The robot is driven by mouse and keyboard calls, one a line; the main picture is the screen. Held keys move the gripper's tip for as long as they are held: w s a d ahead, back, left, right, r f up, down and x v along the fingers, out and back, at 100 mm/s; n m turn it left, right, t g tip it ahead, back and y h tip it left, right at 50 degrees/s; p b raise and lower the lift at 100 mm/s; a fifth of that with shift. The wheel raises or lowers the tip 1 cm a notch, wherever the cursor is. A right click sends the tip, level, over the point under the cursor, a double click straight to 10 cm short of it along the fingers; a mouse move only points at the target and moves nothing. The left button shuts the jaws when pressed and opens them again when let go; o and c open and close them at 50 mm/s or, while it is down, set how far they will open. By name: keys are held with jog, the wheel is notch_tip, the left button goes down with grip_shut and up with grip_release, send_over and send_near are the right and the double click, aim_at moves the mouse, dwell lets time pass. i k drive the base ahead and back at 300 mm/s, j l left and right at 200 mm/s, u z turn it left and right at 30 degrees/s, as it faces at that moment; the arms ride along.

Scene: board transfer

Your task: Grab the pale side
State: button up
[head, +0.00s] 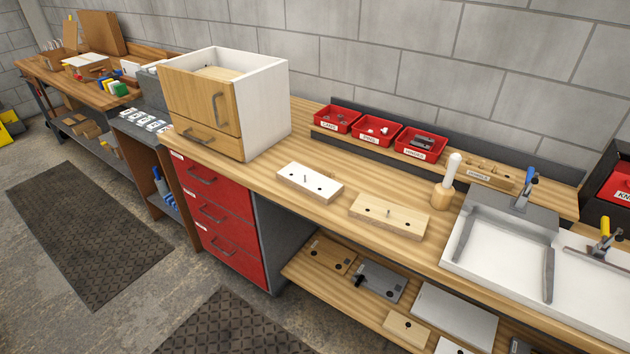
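Two small boards lie flat on the wooden workbench (270,172). One is a white board (318,190) with dark holes and a thin upright pin. The other is a pale wood board (388,228) to its right, also with dark holes and a pin. On the shelf below lie another pale wood board (405,327) and a partly cut-off white board (450,347). I cannot tell from the picture which one is called the pale side. My gripper is not in view.
A white cabinet with wood fronts (266,105) stands left of the boards. Red bins (376,130) line the back ledge. A white-topped wooden-based tool (442,190) and a white fixture tray with clamps (490,240) stand right. Bench between cabinet and boards is clear.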

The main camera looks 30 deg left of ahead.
aim_at(404, 222)
jog(key=i+j+z, duration=0.1)
jog(key=j, duration=0.3)
jog(key=i+j+z, duration=0.1)
jog(key=j, duration=0.3)
jog(key=i+j+z, duration=0.1)
jog(key=i+j, duration=0.15)
jog(key=j, duration=0.2)
jog(key=i+j+z, duration=0.1)
jog(key=j, duration=0.35)
jog(key=i+j+z, duration=0.1)
jog(key=j, duration=0.35)
jog(key=j+z, duration=0.1)
jog(key=j, duration=0.35)
jog(key=i, duration=0.05)
